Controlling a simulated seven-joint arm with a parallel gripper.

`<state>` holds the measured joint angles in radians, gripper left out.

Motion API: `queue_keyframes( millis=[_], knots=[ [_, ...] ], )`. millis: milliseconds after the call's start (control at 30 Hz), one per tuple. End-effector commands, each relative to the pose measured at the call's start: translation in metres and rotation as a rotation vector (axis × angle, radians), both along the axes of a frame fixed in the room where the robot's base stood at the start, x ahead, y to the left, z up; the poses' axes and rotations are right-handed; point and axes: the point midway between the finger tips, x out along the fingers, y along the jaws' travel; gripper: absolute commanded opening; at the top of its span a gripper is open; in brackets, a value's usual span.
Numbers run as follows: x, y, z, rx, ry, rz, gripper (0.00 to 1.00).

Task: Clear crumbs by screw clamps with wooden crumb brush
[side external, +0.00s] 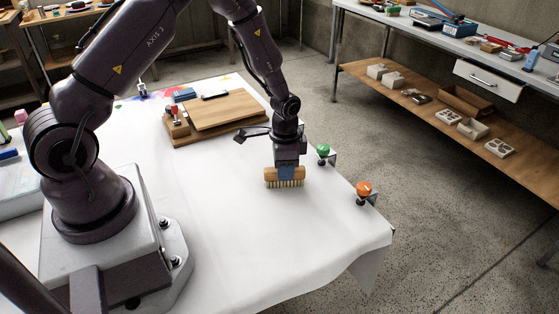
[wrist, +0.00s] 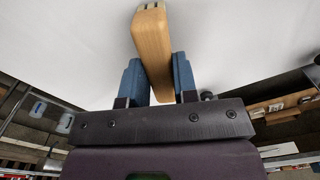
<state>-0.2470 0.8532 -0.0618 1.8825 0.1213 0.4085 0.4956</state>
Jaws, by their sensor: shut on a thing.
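My gripper (side external: 286,172) is shut on the wooden crumb brush (side external: 270,176). In the wrist view the brush's pale wooden block (wrist: 151,45) stands between the two blue fingers of my gripper (wrist: 159,80). The bristles point down at the white tablecloth; I cannot tell whether they touch it. Two screw clamps sit on the table's right edge: one with a green knob (side external: 323,149), just right of the brush, and one with an orange knob (side external: 363,188), further right and nearer. No crumbs can be made out on the cloth.
A wooden board (side external: 228,109) lies behind my gripper, with a red-handled tool (side external: 175,112) at its left end. Blue and dark items lie beyond it. The white tablecloth (side external: 235,240) is clear in front of the brush. A workbench (side external: 440,25) stands apart at the right.

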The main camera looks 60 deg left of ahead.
Motion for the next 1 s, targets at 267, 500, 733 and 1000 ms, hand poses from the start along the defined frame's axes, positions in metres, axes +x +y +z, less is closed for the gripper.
queue_keyframes(
  millis=[267,500,733,1000],
  knots=[
    [-0.001,-0.027,0.0,-0.001,0.002,-0.005,0.05],
    [0.0,-0.026,0.031,0.0,-0.002,-0.001,0.05],
    [0.0,-0.026,0.052,0.0,-0.002,0.0,0.05],
    [0.0,-0.026,0.075,0.0,-0.003,0.0,0.05]
  ],
)
